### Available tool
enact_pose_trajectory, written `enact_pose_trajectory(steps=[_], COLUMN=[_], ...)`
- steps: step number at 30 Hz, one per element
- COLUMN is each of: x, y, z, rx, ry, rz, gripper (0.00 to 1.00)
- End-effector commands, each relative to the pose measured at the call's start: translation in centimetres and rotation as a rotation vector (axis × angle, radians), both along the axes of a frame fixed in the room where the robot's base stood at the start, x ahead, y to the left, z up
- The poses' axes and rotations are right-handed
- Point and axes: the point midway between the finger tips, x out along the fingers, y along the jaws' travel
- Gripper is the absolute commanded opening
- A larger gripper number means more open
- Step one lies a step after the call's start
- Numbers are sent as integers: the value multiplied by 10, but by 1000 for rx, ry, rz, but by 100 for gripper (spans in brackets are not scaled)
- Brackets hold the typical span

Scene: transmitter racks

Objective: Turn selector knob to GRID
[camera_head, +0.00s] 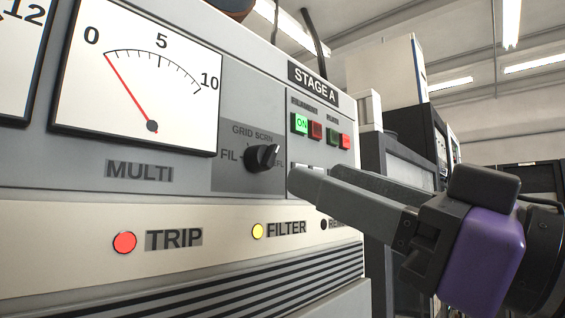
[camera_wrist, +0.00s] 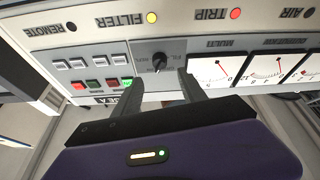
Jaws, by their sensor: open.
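The selector knob (camera_head: 262,157) is a black knob on a dark grey plate, with labels FIL, GRID, SCRN and a partly hidden one ending in FL around it. In the wrist view the knob (camera_wrist: 158,62) appears upside down with the panel, just beyond and between the fingertips. I cannot tell surely which label it points to. My gripper (camera_head: 309,176) is open and empty, a little right of and below the knob in the head view, apart from it. In the wrist view my gripper (camera_wrist: 160,80) has its fingers spread either side of the knob's line.
Left of the knob is the MULTI meter (camera_head: 140,85), its needle near 0. Lit FILAMENT and PLATE buttons (camera_head: 300,124) sit at upper right under STAGE A. Below are the red TRIP lamp (camera_head: 125,243) and yellow FILTER lamp (camera_head: 257,231). Other racks (camera_head: 410,140) stand behind.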

Motion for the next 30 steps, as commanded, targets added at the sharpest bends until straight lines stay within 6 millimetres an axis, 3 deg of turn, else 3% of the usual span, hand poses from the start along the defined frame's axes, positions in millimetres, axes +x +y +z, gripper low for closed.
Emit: enact_pose_trajectory(steps=[15, 27, 30], x=[38, 43, 43], y=[50, 56, 56], z=[27, 28, 28], rx=[-1, -1, -1], ry=[4, 2, 2], rz=[2, -1, -1], gripper=[49, 49, 31])
